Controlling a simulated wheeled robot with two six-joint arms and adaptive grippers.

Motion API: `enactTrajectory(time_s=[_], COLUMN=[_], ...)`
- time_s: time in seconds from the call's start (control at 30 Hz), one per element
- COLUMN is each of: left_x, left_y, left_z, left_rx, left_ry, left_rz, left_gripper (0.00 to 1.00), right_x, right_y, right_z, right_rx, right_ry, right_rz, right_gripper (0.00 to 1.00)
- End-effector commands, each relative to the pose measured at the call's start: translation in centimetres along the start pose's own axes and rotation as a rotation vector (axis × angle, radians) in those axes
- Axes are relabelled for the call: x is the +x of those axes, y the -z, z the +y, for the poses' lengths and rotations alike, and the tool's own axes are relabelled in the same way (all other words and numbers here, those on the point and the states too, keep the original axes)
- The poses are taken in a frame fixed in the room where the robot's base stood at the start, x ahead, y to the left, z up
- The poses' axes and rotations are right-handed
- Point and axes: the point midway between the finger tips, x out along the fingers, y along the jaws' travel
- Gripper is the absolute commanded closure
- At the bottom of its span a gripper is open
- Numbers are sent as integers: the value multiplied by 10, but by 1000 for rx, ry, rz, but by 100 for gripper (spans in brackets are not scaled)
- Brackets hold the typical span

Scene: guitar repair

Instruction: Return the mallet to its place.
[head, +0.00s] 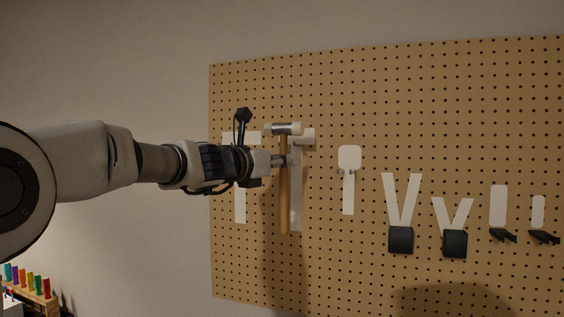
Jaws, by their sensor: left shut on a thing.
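The mallet (284,205) has a light wooden handle and a metal head with pale faces. It hangs upright, head up, in front of the pegboard (350,270). My left gripper (284,161) comes in from the left and is shut on the handle just below the head. A white T-shaped outline (297,205) is on the board just right of and behind the mallet. Another white T-shaped outline (240,208) is partly hidden by my gripper. I cannot tell whether the mallet touches the board or a hook. My right gripper is not in view.
To the right on the board are a white paddle-shaped outline (349,160), two V-shaped outlines with black holders (400,240) and two short outlines with black clips (503,236). A rack of coloured items (30,285) stands at the lower left. The wall above is clear.

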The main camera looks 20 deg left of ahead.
Motion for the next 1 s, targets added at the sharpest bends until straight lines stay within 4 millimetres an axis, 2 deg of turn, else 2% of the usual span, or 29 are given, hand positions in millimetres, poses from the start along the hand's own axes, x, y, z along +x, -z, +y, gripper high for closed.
enactTrajectory(time_s=[0.17, 1.0], left_x=[2, 35], left_y=[-1, 0], left_z=[0, 12], left_rx=[1, 1], left_ry=[0, 0], left_rz=[-1, 0], left_gripper=[100, 100], right_x=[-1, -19], right_y=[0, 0], right_z=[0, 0], right_rx=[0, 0], right_ry=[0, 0], right_rz=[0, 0], right_gripper=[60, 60])
